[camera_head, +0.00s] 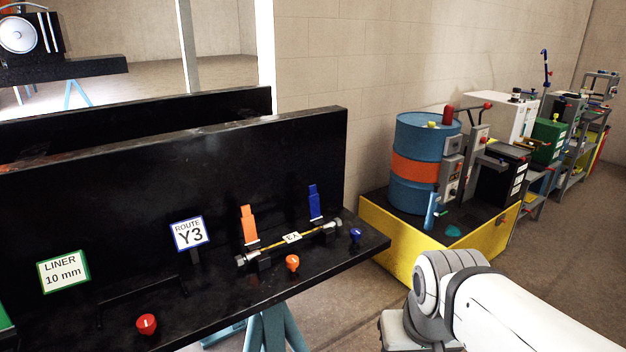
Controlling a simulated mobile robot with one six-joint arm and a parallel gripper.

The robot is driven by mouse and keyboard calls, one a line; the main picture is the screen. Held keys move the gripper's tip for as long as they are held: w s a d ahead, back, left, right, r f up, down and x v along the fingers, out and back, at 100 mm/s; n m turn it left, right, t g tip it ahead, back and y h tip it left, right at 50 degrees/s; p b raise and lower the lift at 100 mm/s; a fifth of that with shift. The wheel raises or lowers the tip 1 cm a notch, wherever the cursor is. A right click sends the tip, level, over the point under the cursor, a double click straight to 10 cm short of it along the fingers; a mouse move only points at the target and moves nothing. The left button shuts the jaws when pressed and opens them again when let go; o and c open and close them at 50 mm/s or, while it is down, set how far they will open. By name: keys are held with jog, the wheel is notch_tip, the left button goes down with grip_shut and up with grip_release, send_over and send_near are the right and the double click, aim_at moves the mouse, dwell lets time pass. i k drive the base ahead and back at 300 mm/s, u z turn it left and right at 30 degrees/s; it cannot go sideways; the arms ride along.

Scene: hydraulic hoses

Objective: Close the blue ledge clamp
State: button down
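The blue ledge clamp (314,203) is at the right end of the black ledge, with its blue arm standing upright against the dark back panel. A hose (318,231) with metal end fittings and a small white tag lies along the ledge in front of it. The clamp's base is partly hidden behind the hose, and I cannot tell whether the clamp touches it. My arm shows at the lower right, apart from the ledge. My gripper's fingers are not in view.
An upright orange clamp (249,224) stands left of the blue one. Orange (292,262), blue (355,235) and red (146,323) knobs sit along the ledge front. A yellow platform (400,247) with a blue drum (408,135) stands to the right. Bare floor shows at far right.

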aim_at(314, 203)
jog(key=u, duration=0.05)
jog(key=i, duration=1)
jog(key=z, duration=0.05)
